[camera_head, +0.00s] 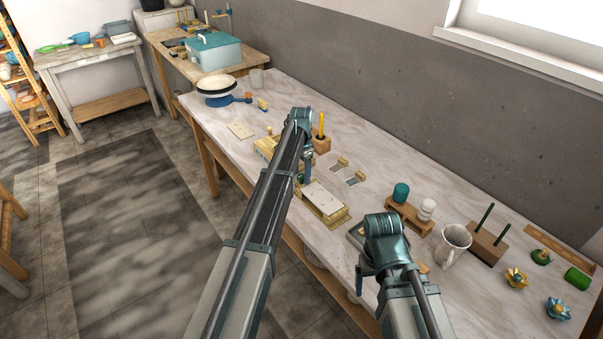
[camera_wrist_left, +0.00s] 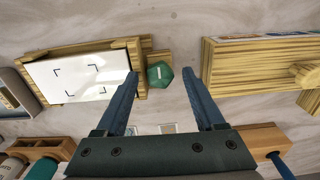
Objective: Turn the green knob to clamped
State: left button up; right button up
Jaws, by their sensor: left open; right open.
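The green knob (camera_wrist_left: 160,74) is faceted, with a pale line on top. It sits at the right end of a wooden frame holding a white plate (camera_wrist_left: 80,76) with black corner marks. In the left wrist view my left gripper (camera_wrist_left: 160,73) is open, one finger on each side of the knob. I cannot tell whether the fingertips are level with it or above it. In the head view the framed plate (camera_head: 322,197) shows, while my left arm hides the knob. My right gripper (camera_head: 366,284) is partly visible near the table's front edge, away from the knob.
A long wooden block (camera_wrist_left: 260,62) lies right of the knob. Behind stand a wooden holder with a yellow rod (camera_head: 321,143) and a rack with teal and white jars (camera_head: 408,213). A mug (camera_head: 453,246) stands at the right. Bare tabletop (camera_head: 375,150) shows toward the wall.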

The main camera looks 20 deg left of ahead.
aim_at(302, 176)
jog(key=shift+r, duration=0.1)
pick_arm(q)
notch_tip(302, 176, up, 14)
jog(key=p, duration=1.3)
jog(key=shift+p, duration=0.4)
pick_arm(e)
notch_tip(302, 176, up, 14)
jog(key=shift+f, duration=0.2)
pick_arm(q)
jog(key=shift+f, duration=0.15)
jog(key=s+d+n, duration=0.1)
jog(key=s+d, duration=0.4)
jog(key=s, duration=0.7)
jog(key=s+d+n, duration=0.1)
jog(key=s+d, duration=0.5)
jog(key=s, duration=0.6)
jog(key=s+d+n+y+b, duration=0.1)
jog(key=s+d, duration=0.5)
jog(key=s, duration=0.6)
jog(key=shift+s+f+n, duration=0.3)
jog(key=shift+f+n, duration=0.15)
jog(key=shift+n, duration=0.05)
pick_arm(e)
jog(key=shift+f, duration=0.55)
